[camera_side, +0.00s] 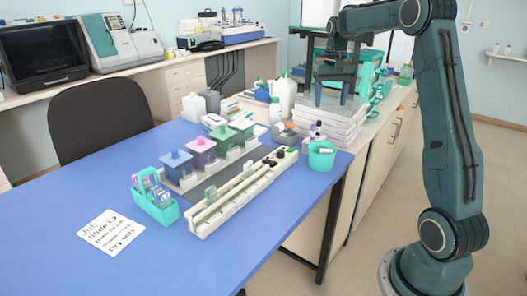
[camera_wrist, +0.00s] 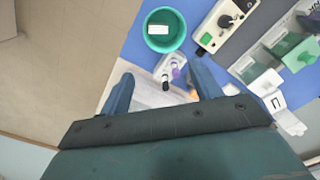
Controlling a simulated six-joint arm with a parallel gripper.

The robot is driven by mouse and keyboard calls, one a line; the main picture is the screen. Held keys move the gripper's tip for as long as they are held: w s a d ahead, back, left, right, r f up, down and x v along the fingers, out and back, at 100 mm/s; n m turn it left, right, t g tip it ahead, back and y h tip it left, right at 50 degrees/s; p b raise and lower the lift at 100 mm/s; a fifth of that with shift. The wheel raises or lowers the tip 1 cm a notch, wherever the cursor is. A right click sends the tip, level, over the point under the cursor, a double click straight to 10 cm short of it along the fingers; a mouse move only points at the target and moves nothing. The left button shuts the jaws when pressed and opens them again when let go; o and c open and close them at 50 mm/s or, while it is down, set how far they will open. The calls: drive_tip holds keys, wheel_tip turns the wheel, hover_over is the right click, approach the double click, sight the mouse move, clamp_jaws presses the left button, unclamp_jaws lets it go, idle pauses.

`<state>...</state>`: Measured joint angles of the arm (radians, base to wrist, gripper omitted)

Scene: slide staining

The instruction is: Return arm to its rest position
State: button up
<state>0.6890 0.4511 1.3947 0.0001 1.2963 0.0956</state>
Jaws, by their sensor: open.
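My gripper (camera_side: 336,88) is raised in the side view, above the stack of white boxes at the far right end of the blue table. Its two fingers point down and stand apart with nothing between them. In the wrist view my gripper (camera_wrist: 162,90) is also open and empty, with its fingers spread above small bottles and a white surface. My arm reaches up from its base at the right and bends over to the left.
The blue table (camera_side: 90,180) holds a teal slide rack (camera_side: 155,205), staining jars (camera_side: 202,150), a long white rail (camera_side: 235,195), a green cup (camera_side: 321,156) and a handwritten note (camera_side: 110,232). The stacked boxes (camera_side: 325,125) stand below my gripper. A black chair (camera_side: 100,122) stands behind.

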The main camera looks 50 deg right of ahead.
idle(0.4)
drive_tip(key=s+a+r+n+t+h, duration=0.1)
drive_tip(key=s+a+r+n, duration=0.2)
drive_tip(key=a, duration=0.7)
drive_tip(key=s+a+r+n+t, duration=0.1)
drive_tip(key=s+a+r, duration=0.25)
drive_tip(key=a, duration=0.55)
drive_tip(key=s+a+f+n+t, duration=0.1)
drive_tip(key=s+a+f+n, duration=0.1)
drive_tip(key=s+a, duration=0.4)
drive_tip(key=s+a+f+n+t+y, duration=0.1)
drive_tip(key=s+a+f+n+t, duration=0.1)
drive_tip(key=s+a, duration=0.4)
drive_tip(key=shift+s+a+n+t, duration=0.3)
drive_tip(key=shift+s+n, duration=0.2)
drive_tip(key=shift+s, duration=0.45)
